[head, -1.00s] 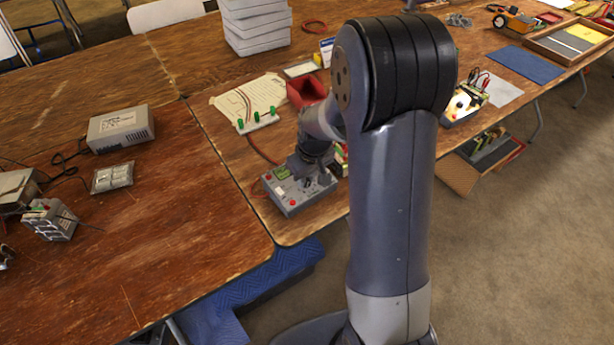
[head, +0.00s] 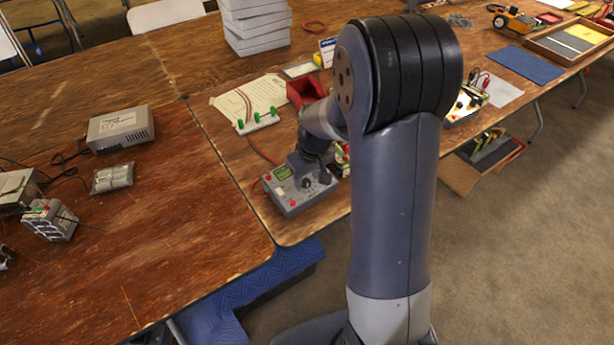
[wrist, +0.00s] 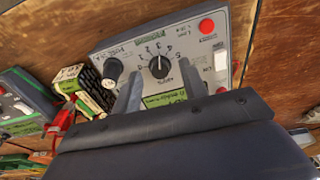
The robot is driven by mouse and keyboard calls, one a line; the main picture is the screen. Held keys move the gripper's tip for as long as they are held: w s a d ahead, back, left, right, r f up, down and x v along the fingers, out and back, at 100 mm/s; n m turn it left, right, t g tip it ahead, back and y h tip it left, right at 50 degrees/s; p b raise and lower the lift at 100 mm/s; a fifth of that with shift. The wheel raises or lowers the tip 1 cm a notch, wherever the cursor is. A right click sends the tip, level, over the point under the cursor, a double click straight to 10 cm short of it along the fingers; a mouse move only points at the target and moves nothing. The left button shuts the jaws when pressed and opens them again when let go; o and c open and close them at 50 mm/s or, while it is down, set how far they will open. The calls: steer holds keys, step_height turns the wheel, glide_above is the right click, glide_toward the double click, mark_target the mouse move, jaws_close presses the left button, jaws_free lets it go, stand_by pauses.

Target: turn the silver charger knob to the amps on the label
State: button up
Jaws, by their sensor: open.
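The silver-grey charger (head: 289,204) sits near the front edge of the right-hand table. In the wrist view the charger's face (wrist: 215,52) shows a round black dial knob (wrist: 159,66) with a white pointer mark, pointing roughly at the top of a numbered scale. A second black knob (wrist: 112,69) stands to its left. A green label (wrist: 163,98) on the charger is partly hidden by my gripper, and I cannot read its value. My gripper (wrist: 160,82) is open, its two fingers apart below and either side of the dial knob. It also shows over the charger in the head view (head: 308,168).
Red buttons (wrist: 207,26) sit on the charger's face. Black and green packs (wrist: 92,90) stand close to its left in the wrist view. A red bin (head: 305,92) and a sheet with green clips (head: 262,95) lie behind the charger.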

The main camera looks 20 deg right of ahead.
step_height(320, 180, up, 10)
steer(key=s, duration=0.1)
steer(key=shift+s+d, duration=0.3)
steer(key=shift+d, duration=0.05)
steer(key=f, duration=0.3)
steer(key=w+f, duration=0.1)
steer(key=f, duration=0.6)
steer(key=shift+w+a+f, duration=0.4)
steer(key=shift+r, duration=0.15)
